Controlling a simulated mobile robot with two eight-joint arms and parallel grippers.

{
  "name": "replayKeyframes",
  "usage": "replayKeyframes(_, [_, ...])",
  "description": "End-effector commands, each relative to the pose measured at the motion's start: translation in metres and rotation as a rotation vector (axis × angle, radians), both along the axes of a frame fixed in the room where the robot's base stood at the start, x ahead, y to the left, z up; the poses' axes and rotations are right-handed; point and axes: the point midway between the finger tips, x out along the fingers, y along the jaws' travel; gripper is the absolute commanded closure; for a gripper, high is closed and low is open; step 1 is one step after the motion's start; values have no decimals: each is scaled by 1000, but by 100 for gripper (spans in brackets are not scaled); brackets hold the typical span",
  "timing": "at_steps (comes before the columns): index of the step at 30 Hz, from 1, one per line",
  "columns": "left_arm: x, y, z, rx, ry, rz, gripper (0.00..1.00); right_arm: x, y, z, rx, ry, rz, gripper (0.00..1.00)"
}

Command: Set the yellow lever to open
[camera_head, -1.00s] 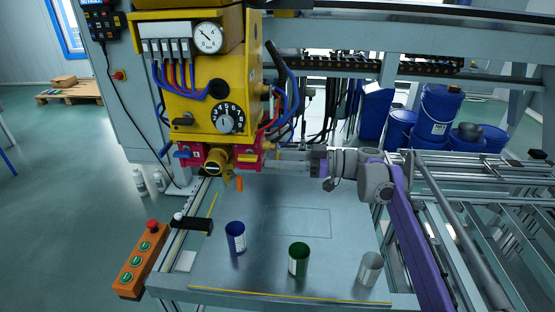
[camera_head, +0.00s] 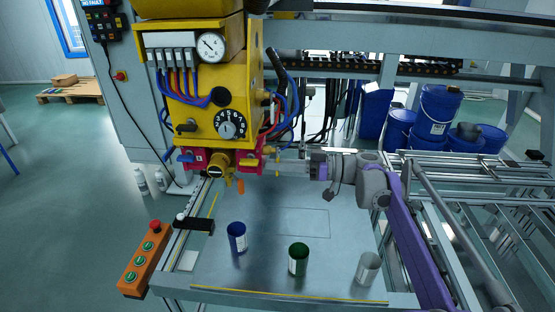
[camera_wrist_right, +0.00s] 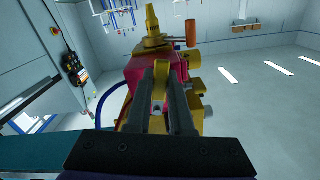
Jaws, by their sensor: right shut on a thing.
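The yellow lever (camera_head: 278,154) shows as a small upright yellow piece at the right end of the red valve block (camera_head: 196,159), below the yellow panel. In the right wrist view the lever (camera_wrist_right: 160,79) stands between the two dark fingers, in front of the red block (camera_wrist_right: 180,68). My right gripper (camera_head: 279,167) reaches in from the right and is shut on the lever; it also shows in the right wrist view (camera_wrist_right: 163,92). The fingers hide part of the lever, and no open mark is readable. My left gripper is not in view.
A dial (camera_head: 229,124) and gauge (camera_head: 211,45) are above. Blue (camera_head: 237,237), green (camera_head: 299,259) and grey (camera_head: 368,268) cups stand on the table below.

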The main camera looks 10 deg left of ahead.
Motion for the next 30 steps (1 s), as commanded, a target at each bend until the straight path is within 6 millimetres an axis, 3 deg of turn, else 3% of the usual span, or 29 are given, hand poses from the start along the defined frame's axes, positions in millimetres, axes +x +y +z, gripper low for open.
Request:
replayKeyframes(15, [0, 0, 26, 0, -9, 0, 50, -11, 0, 6, 0, 312, 0, 100])
replayKeyframes(30, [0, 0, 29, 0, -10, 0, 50, -12, 0, 6, 1, 366, 0, 100])
